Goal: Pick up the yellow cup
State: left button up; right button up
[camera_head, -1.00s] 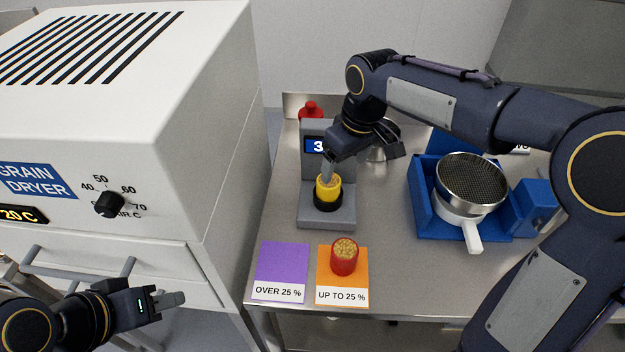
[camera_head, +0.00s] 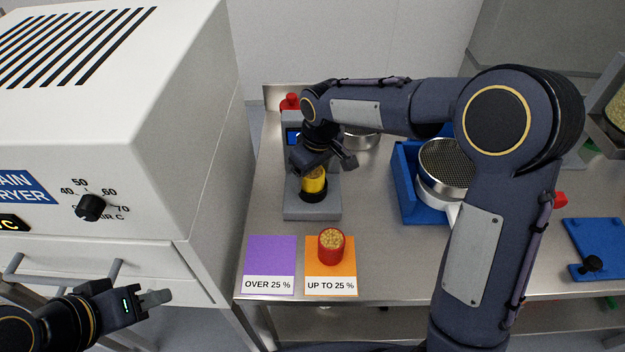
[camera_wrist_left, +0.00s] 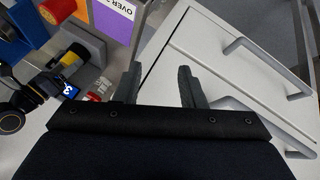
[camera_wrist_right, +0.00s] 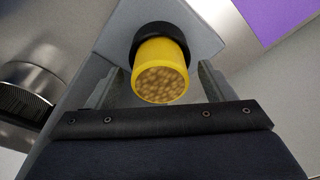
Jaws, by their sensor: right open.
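The yellow cup (camera_head: 314,180), full of grain, stands upright in a black ring on the grey device (camera_head: 312,209) with a small display. In the right wrist view the cup (camera_wrist_right: 161,70) lies between the open fingers of my right gripper (camera_wrist_right: 159,85), with a gap on each side. In the head view my right gripper (camera_head: 322,163) is at the cup and partly hides it and the display. My left gripper (camera_head: 154,298) is open and empty, in front of the dryer drawers; its spread fingers show in the left wrist view (camera_wrist_left: 160,85).
A red cup (camera_head: 331,246) of grain stands on the orange "UP TO 25 %" card (camera_head: 344,285). The purple "OVER 25 %" card (camera_head: 270,258) beside it is empty. A sieve (camera_head: 447,160) sits in a blue holder (camera_head: 408,205) to the right. The white dryer (camera_head: 180,150) stands left.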

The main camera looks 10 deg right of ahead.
jog(key=c, duration=1.2)
